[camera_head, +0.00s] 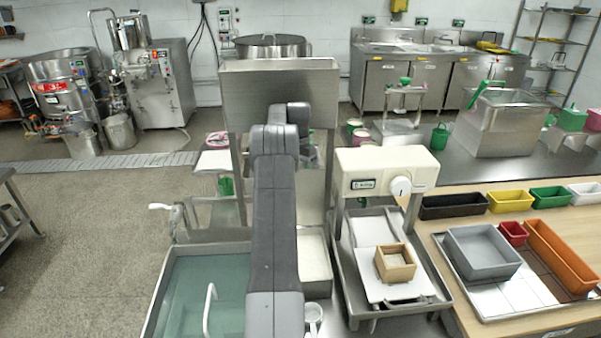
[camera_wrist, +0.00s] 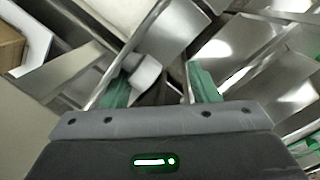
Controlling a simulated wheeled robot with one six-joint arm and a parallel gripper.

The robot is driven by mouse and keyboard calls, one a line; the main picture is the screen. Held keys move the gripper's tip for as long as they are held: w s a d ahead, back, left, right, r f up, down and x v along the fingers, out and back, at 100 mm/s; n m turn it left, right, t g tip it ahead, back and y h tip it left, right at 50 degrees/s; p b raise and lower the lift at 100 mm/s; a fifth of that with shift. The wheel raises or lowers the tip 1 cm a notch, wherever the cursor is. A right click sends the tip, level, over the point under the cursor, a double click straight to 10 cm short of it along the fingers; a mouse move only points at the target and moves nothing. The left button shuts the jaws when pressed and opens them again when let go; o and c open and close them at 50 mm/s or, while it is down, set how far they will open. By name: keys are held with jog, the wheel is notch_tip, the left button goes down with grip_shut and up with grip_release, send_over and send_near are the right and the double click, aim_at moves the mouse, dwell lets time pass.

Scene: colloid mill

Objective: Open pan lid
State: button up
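A rectangular metal pan (camera_head: 158,295) stands at the lower left in the head view. A flat teal surface (camera_head: 205,282) with a white curved handle (camera_head: 209,310) fills its top; it looks like a closed lid, but I cannot be sure. My arm hides its right side. In the wrist view my gripper (camera_wrist: 160,88) is open, with its two green fingertips apart. A pale rounded part (camera_wrist: 145,73) shows near the left fingertip; I cannot tell whether they touch. In the head view my arm hides the gripper. The pan handle is not clearly seen in the wrist view.
A white-headed device with a dial (camera_head: 400,186) stands right of my arm, with a wooden box (camera_head: 395,264) on its plate. A tall metal hopper (camera_head: 278,90) stands ahead. Bins and a tray (camera_head: 515,298) sit on the right table.

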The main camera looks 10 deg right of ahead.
jog(key=shift+a+f, duration=0.1)
jog(key=shift+f, duration=0.05)
notch_tip(320, 180, up, 8)
jog(key=w, duration=0.1)
jog(key=shift+b, duration=0.3)
jog(key=shift+f, duration=0.25)
